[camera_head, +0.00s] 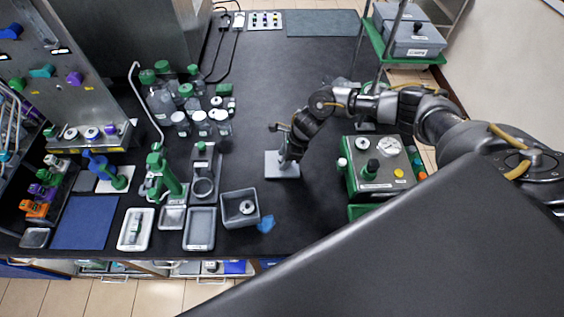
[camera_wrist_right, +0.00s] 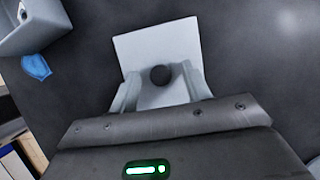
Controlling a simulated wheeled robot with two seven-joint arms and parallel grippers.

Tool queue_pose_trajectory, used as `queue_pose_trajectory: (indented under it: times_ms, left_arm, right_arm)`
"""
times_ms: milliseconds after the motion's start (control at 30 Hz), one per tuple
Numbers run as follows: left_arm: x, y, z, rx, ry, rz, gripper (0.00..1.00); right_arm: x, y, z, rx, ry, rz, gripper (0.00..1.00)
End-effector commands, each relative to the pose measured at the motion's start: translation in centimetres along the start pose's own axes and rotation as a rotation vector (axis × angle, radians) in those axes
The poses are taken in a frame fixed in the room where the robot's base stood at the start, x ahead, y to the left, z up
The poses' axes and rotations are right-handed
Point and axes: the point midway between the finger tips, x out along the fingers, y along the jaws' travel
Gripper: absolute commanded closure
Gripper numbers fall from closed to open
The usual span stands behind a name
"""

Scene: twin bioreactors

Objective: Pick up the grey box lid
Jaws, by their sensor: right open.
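The grey box lid (camera_head: 272,170) is a flat light-grey square lying on the black bench. In the right wrist view the lid (camera_wrist_right: 150,45) has a round black knob (camera_wrist_right: 160,75) at its middle. My right gripper (camera_wrist_right: 163,88) is open, with one finger on each side of the knob. The fingers appear apart from it, and I cannot tell their exact height. In the head view my right gripper (camera_head: 288,160) is over the lid and hides part of it. My left gripper is not in view.
An open grey box (camera_head: 227,220) stands left of the lid, with a blue piece (camera_head: 266,224) beside it. A green-edged instrument with a gauge (camera_head: 376,180) stands to the right. Bottles (camera_head: 160,103) and trays (camera_head: 199,240) fill the left. The bench behind the lid is clear.

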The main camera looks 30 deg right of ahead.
Motion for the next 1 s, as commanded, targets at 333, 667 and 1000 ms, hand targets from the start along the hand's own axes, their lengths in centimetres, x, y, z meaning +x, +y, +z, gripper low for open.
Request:
queue_pose_trajectory:
  times_ms: [333,667,1000]
  left_arm:
    - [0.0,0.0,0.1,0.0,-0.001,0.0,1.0]
    - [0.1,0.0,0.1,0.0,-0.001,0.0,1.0]
    - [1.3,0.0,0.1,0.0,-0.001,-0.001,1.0]
  right_arm:
    - [-0.1,0.0,0.0,0.0,-0.001,0.0,0.93]
    - [-0.1,-0.1,0.1,-0.001,-0.002,-0.001,1.0]
    - [-3.1,0.3,1.5,-0.006,-0.004,-0.001,1.0]
